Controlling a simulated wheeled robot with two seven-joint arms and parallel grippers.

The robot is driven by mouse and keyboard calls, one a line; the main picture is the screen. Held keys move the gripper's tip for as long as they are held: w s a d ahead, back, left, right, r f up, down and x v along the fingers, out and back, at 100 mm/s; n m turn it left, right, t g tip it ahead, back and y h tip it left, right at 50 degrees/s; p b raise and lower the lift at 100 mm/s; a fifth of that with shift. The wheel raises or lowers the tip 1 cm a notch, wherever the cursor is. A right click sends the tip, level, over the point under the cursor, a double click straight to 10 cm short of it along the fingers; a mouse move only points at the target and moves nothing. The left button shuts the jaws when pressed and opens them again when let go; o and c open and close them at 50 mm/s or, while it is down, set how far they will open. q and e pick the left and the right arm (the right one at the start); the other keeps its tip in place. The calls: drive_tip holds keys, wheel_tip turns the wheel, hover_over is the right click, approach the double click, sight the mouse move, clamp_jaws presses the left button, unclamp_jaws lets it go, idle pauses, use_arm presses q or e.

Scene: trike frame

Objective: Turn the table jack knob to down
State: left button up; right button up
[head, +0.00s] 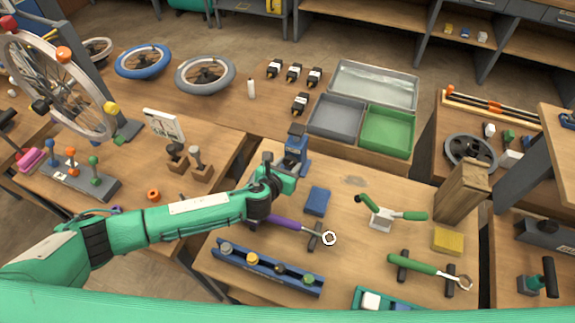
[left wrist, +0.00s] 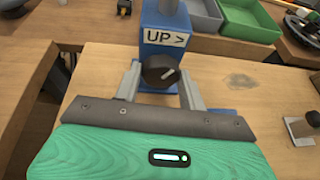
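The table jack (head: 297,146) is a blue block with a dark top, standing at the back edge of the middle table. My right gripper is not in view.
A blue block (head: 317,201) and a purple-handled wrench (head: 283,222) lie near my left arm. A blue rail with several knobs (head: 267,269) is in front. Grey and green trays (head: 387,131) stand behind the table. A green-handled tool (head: 384,215) is to the right.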

use_arm(q)
drive_tip(key=shift+c, duration=0.3)
drive_tip(key=shift+a+f+n+h+b, duration=0.15)
drive_tip(key=shift+n+h+b, duration=0.3)
drive_tip(key=shift+n+h, duration=0.4)
drive_tip(key=shift+n+h+b, duration=0.75)
drive_tip(key=shift+n+b, duration=0.2)
drive_tip(key=shift+n, duration=0.5)
drive_tip(key=o, duration=1)
